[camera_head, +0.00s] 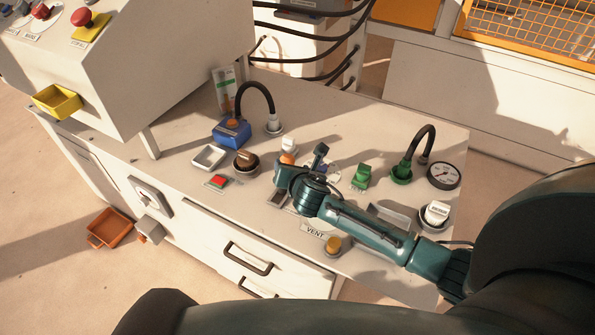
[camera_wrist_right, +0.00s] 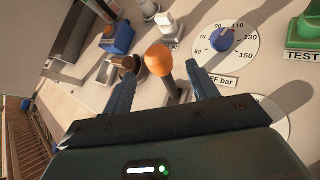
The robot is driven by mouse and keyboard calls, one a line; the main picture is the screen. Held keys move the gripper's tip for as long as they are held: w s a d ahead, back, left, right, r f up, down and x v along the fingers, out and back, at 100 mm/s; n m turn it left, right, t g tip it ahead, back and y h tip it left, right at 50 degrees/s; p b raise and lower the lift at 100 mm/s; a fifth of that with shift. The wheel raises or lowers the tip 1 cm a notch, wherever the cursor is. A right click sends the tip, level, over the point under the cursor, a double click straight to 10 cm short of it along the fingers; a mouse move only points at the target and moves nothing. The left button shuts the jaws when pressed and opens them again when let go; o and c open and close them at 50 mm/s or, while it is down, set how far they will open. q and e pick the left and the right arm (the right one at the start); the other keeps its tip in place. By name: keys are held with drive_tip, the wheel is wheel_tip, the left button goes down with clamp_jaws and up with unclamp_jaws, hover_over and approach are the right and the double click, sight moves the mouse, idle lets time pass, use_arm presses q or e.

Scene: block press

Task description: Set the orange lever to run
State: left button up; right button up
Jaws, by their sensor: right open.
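The orange lever shows in the right wrist view as a rounded orange knob (camera_wrist_right: 160,58) on a dark shaft (camera_wrist_right: 173,90). Its orange top (camera_head: 287,158) is small and partly covered by my right gripper in the head view. My right gripper (camera_wrist_right: 163,74) is open, with one finger on each side of the lever in the picture. I cannot tell whether either finger touches it. In the head view my right gripper (camera_head: 284,174) is low over the console at the lever. No run marking for the lever is readable. My left gripper is not in view.

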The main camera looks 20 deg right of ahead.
drive_tip(key=d+v, duration=0.1)
drive_tip(key=v, duration=0.5)
drive_tip(key=shift+a, duration=0.45)
drive_tip(key=s+a+f+m+y, duration=0.2)
drive_tip(key=s+a+f+m, duration=0.1)
drive_tip(key=s+m, duration=0.7)
drive_tip(key=s+a+f+m+g+y, duration=0.1)
drive_tip(key=s+a+f+m+y, duration=0.2)
drive_tip(key=s+m, duration=0.7)
drive_tip(key=shift+s+a+f+m, duration=0.35)
drive_tip(key=shift+f+m, duration=0.3)
drive_tip(key=shift+m, duration=2.65)
